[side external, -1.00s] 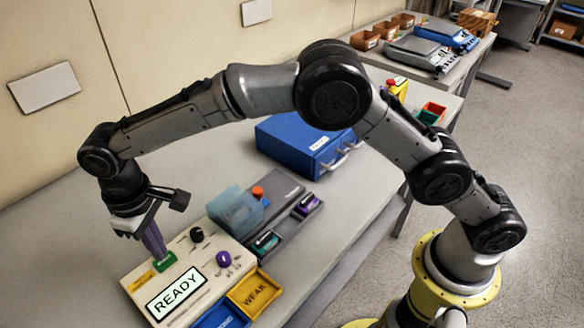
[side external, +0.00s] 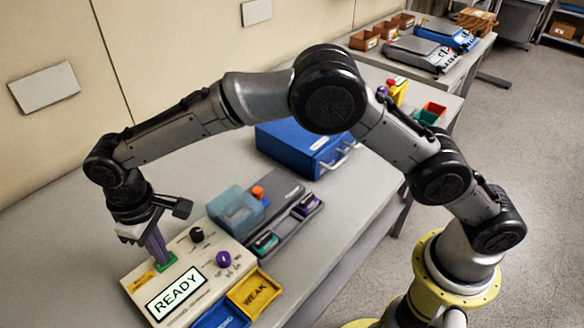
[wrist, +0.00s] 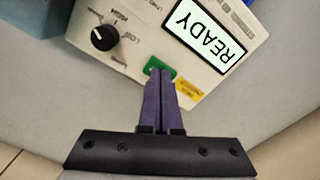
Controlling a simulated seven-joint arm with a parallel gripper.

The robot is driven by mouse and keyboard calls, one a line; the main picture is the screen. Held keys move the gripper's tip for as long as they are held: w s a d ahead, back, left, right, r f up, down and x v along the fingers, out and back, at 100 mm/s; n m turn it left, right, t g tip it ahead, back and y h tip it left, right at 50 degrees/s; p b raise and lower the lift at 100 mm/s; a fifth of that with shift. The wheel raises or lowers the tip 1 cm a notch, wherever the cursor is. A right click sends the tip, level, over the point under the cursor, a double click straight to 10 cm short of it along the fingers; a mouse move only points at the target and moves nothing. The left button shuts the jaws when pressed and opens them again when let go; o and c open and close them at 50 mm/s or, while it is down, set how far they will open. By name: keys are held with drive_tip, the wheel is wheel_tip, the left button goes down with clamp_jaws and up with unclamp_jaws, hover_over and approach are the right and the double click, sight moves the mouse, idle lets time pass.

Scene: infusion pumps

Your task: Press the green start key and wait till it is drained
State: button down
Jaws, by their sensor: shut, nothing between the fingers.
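The cream pump panel (side external: 205,258) lies on the table, and its display (side external: 176,293) reads READY. The green start key (side external: 166,262) is near the panel's edge, just above the display in the side view. My gripper (side external: 163,259) is shut and empty, pointing down with its purple fingertips at the green key. In the wrist view the fingertips (wrist: 162,74) overlap the lower part of the green key (wrist: 158,66). I cannot tell whether they touch it or hover just above. The display (wrist: 205,36) also shows in the wrist view, upside down.
A black knob (side external: 196,235) and a purple knob (side external: 223,259) stand on the panel. A yellow WEAK tray (side external: 256,292) and a blue tray (side external: 220,317) are in front. A clear bluish container (side external: 234,211) and a blue box (side external: 290,144) stand behind.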

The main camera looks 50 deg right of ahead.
wheel_tip(320, 180, up, 8)
idle(1.1)
